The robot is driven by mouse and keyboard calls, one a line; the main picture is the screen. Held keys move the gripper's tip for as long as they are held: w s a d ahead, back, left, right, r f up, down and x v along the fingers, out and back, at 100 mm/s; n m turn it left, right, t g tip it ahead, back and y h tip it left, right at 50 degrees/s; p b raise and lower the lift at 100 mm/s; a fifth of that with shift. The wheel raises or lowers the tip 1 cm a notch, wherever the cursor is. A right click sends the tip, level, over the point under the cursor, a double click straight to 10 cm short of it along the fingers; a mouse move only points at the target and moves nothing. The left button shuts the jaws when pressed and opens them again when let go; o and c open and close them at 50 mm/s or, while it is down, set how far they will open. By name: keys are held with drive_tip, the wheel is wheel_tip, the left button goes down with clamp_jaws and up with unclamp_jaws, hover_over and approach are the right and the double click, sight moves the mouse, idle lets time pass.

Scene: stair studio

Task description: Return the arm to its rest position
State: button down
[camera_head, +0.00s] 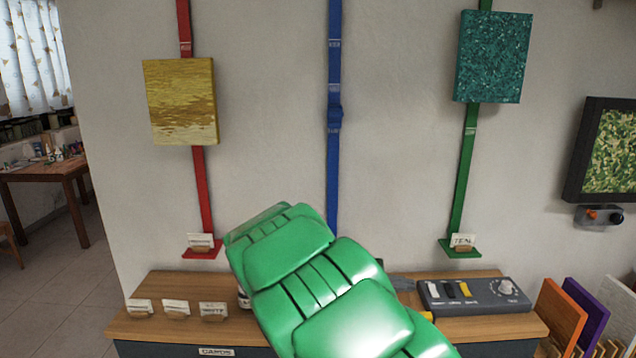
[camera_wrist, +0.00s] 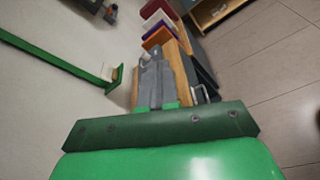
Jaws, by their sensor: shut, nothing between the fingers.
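My green padded arm (camera_head: 315,275) reaches up from the bottom of the head view, in front of the cabinet top. It hides the middle of that top and most of my gripper in this view. In the wrist view my gripper (camera_wrist: 155,65) shows as two grey fingers beyond a dark green bar. The fingers are together, with nothing seen between them. They point toward the wooden top and the coloured panels.
The wooden cabinet top (camera_head: 165,325) bears cards in holders (camera_head: 176,308) and a dark control box (camera_head: 474,295). Coloured panels (camera_head: 562,315) stand at lower right. Red (camera_head: 203,190), blue (camera_head: 334,110) and green (camera_head: 463,175) straps hang on the wall. Open floor (camera_wrist: 265,75) shows right in the wrist view.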

drive_tip(key=s+d+r+m+g+y, duration=0.1)
drive_tip(key=s+d+m+g+y, duration=0.25)
drive_tip(key=s, duration=0.75)
drive_tip(key=s+d+r+m+g+y, duration=0.1)
drive_tip(key=s+d+m+g+y, duration=0.25)
drive_tip(key=s, duration=0.65)
drive_tip(key=s+a+m+t+y, duration=0.1)
drive_tip(key=s+a+m+y, duration=0.2)
drive_tip(key=s, duration=0.6)
drive_tip(key=s+a+m+t+y, duration=0.2)
drive_tip(key=s+a+y, duration=0.3)
drive_tip(key=s+a, duration=0.3)
drive_tip(key=shift+s+a+f+m+t, duration=0.25)
drive_tip(key=shift+s+f+m, duration=0.25)
drive_tip(key=shift+s, duration=0.55)
